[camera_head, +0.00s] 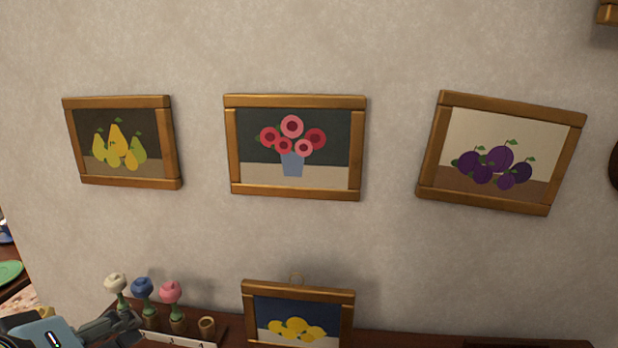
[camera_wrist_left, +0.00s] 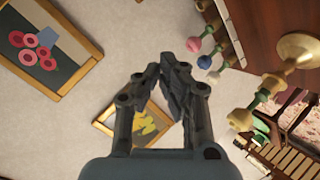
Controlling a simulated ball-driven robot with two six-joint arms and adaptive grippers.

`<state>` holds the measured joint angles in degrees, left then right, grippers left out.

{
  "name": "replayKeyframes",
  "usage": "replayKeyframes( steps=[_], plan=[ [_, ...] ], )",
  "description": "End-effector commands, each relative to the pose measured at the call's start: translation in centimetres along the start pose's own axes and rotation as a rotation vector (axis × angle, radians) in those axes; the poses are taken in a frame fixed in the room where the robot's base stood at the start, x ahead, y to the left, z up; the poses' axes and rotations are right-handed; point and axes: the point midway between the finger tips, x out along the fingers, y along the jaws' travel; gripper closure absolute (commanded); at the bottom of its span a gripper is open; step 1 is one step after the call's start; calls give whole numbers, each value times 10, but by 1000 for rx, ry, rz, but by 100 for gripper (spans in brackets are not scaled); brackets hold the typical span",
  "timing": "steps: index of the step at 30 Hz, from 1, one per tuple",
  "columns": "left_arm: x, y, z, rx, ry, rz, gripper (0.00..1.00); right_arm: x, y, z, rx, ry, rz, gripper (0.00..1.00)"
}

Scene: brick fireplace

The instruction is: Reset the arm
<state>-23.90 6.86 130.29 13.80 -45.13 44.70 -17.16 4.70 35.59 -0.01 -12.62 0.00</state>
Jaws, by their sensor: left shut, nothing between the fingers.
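My right gripper is in neither view.
White (camera_head: 115,283), blue (camera_head: 143,287) and pink (camera_head: 171,291) flowers stand by an empty wooden cup (camera_head: 207,327). The lemon picture (camera_head: 297,287) is right of them. Pear (camera_head: 120,182), flower (camera_head: 295,101) and tilted plum (camera_head: 485,201) pictures hang above. A brass piece (camera_wrist_left: 300,47) shows in the wrist view.

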Motion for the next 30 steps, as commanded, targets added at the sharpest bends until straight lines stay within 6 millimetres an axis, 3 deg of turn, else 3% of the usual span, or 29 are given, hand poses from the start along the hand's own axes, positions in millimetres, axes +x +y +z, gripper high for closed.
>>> replayKeyframes(
  steps=[8,17,26,30],
  plan=[
    [-46,-62,44,446,-258,-280,100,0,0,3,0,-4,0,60],
    [-123,-118,75,839,-623,-490,100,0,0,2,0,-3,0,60],
    [-56,-204,127,830,-671,-514,100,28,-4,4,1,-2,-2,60],
    [-23,-259,162,819,-691,-525,100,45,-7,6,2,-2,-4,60]
  ],
)
